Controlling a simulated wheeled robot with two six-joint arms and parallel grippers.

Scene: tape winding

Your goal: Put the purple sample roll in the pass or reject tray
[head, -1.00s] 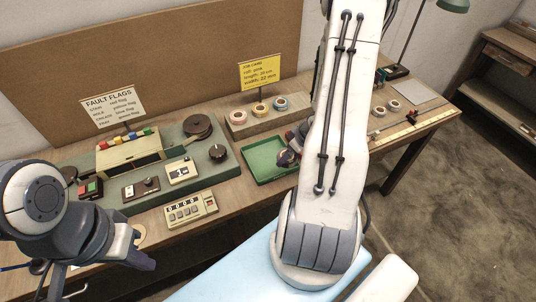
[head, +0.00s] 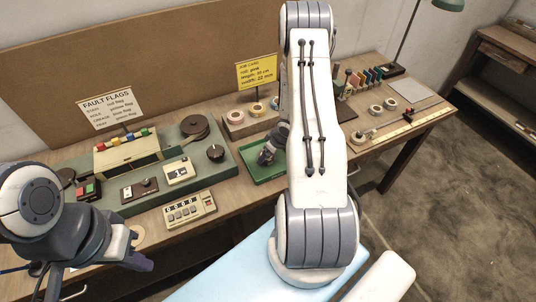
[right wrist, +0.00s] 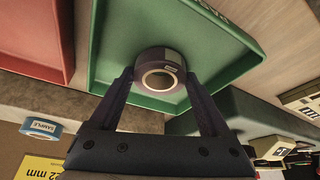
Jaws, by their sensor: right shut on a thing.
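The purple sample roll (right wrist: 160,80) is between the fingertips of my right gripper (right wrist: 158,85) in the right wrist view. The gripper is shut on it, and the roll is in front of the green tray (right wrist: 112,50); I cannot tell whether it touches the tray floor. In the head view my right gripper (head: 268,152) is over the green tray (head: 262,177), with the roll hidden. A red tray (right wrist: 30,40) shows in the right wrist view; my right arm hides that area in the head view. My left gripper (head: 137,262) is at lower left, its jaws unclear.
A grey-green machine (head: 215,170) and a counter box (head: 190,208) stand left of the green tray. Behind it are a roll stand (head: 236,129) and a yellow job card (head: 257,72). Loose rolls (head: 376,110) and a ruler (head: 400,127) lie to the right.

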